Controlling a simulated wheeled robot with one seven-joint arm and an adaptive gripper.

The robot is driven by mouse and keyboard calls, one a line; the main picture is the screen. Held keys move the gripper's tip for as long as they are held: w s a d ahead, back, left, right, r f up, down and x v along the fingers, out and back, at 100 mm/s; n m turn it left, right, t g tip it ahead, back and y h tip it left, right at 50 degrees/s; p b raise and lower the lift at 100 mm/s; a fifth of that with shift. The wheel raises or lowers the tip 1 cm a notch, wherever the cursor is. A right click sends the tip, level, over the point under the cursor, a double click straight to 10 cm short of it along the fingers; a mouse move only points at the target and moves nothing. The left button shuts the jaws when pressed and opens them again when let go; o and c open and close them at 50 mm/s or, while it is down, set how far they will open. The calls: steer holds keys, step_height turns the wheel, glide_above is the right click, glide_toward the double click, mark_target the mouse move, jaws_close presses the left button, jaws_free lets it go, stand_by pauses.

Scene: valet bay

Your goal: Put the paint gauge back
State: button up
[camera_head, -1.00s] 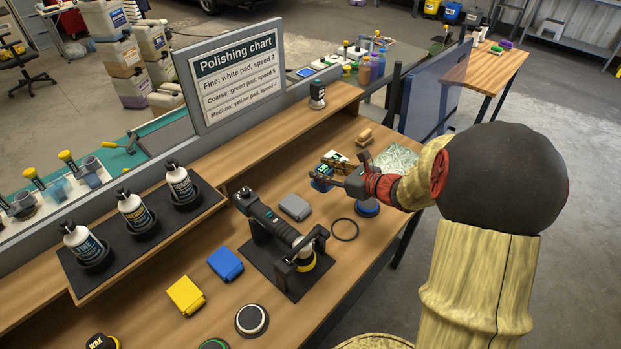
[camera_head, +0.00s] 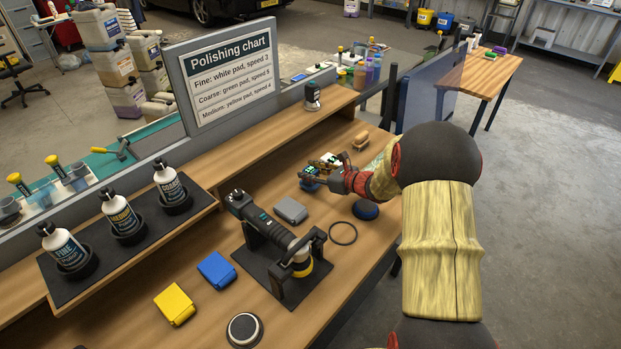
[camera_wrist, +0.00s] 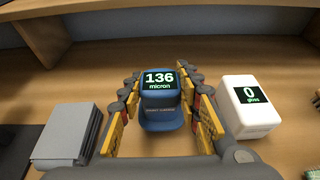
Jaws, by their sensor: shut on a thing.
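The paint gauge is a small blue device with a dark screen that reads "136 micron" in the wrist view (camera_wrist: 160,82). It is upright between the two yellow-padded fingers of my gripper (camera_wrist: 160,105), which is shut on it. A blue flared part (camera_wrist: 162,121) shows below its screen; I cannot tell if that is its foot or a stand. In the head view the gauge (camera_head: 309,184) is partly hidden by my gripper (camera_head: 322,180), low over the back right of the bench. I cannot tell whether it touches the wood.
A white gloss meter reading "0 gloss" (camera_wrist: 251,107) stands close on the right in the wrist view. Folded grey cloths (camera_wrist: 66,133) lie on the left. A polisher (camera_head: 270,235) on its dark mat, a black ring (camera_head: 343,243) and a dark blue pad (camera_head: 366,210) are nearby.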

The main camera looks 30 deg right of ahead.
steer(key=shift+f, duration=0.65)
steer(key=shift+f, duration=0.1)
steer(key=shift+f+b, duration=0.15)
steer(key=shift+b, duration=0.15)
steer(key=o, duration=1.4)
steer(key=shift+c, duration=0.2)
